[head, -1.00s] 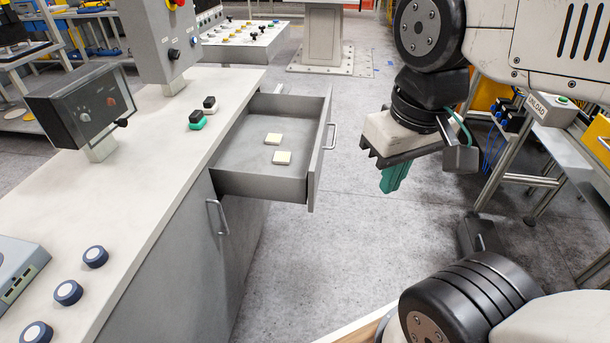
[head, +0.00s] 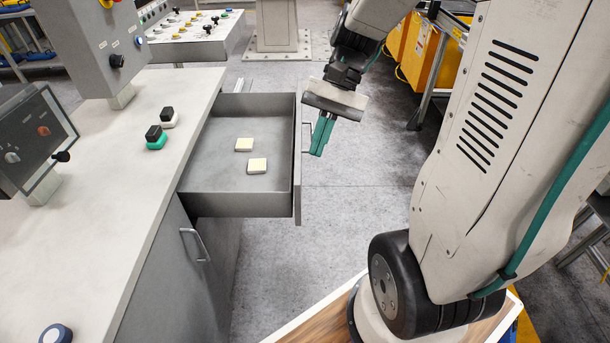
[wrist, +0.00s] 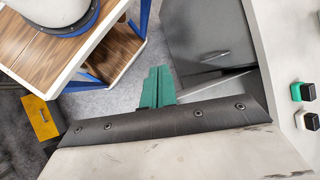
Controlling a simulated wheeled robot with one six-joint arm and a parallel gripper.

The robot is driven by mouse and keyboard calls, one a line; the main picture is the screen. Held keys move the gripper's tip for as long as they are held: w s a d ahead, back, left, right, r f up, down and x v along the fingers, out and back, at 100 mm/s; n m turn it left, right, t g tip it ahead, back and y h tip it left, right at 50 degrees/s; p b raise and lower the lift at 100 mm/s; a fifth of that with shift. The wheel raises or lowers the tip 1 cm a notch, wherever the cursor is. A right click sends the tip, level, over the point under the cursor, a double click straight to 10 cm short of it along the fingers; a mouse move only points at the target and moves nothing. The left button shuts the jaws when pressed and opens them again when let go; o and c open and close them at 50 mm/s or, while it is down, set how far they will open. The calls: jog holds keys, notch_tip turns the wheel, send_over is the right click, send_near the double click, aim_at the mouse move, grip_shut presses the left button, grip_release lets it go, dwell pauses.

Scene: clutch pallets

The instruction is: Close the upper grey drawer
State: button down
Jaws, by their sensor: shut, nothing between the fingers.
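The upper grey drawer (head: 240,203) is pulled well out of the grey cabinet in the head view. Two small pale blocks lie inside it. Its front panel (head: 298,170) faces right and carries a bar handle (head: 306,137). My gripper (head: 318,148), with green fingers, is shut and empty just to the right of the front panel, near the handle. I cannot tell whether it touches. In the wrist view the green fingers (wrist: 158,84) are together, and a strip of grey drawer (wrist: 215,85) shows beside them, partly hidden by the gripper body.
A lower cabinet door with a handle (head: 195,245) is below the drawer. The white countertop (head: 110,190) carries a green-based black switch (head: 156,138) and a white-based one (head: 168,118). The floor right of the drawer is open.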

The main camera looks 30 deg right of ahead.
jog(key=w+d+f+m+t+y, duration=0.35)
jog(key=d+f+m+t, duration=0.25)
jog(key=d+f+m, duration=0.55)
jog(key=w+d+f+m+t+y, duration=0.2)
jog(key=d+f+m+t+y, duration=0.45)
jog(key=f, duration=0.85)
jog(key=w+a+h, duration=0.1)
jog(key=w+a, duration=0.7)
jog(key=a, duration=0.1)
jog(key=shift+a+f+n+h, duration=0.3)
jog(key=shift+h, duration=0.1)
